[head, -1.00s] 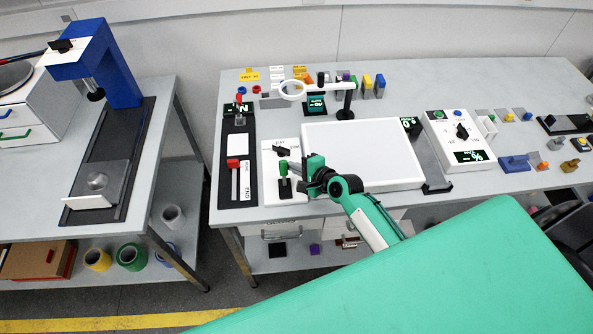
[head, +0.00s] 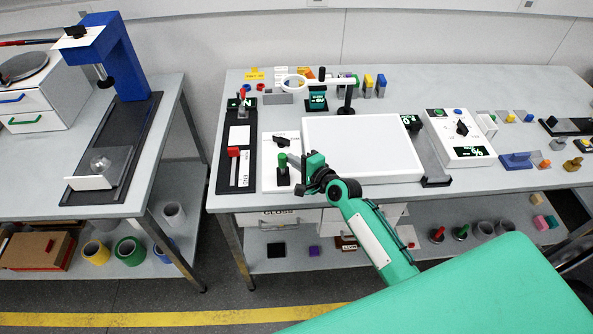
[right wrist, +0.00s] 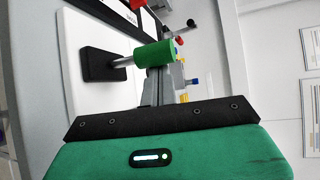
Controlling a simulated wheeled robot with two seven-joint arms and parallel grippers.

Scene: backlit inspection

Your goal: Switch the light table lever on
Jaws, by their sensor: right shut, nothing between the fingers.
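The light table (head: 358,150) is a flat white panel on the bench; I cannot tell whether it is lit. Left of it, a white control plate (head: 268,181) carries a black knob and a lever with a green grip (head: 283,160). The lever stands up from a black base. In the right wrist view, the green grip (right wrist: 154,54) sits on a metal rod from its black base (right wrist: 102,65). My right gripper (head: 298,164) is shut and empty, just right of the lever. Its fingers (right wrist: 158,84) are close to the grip; contact is unclear. My left gripper is out of view.
A dark panel with a red-handled slider (head: 234,153) lies left of the plate. A ring magnifier (head: 295,82) on a stand is behind the light table. A white box with a dial (head: 460,131) stands to the right. Small coloured parts line the back.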

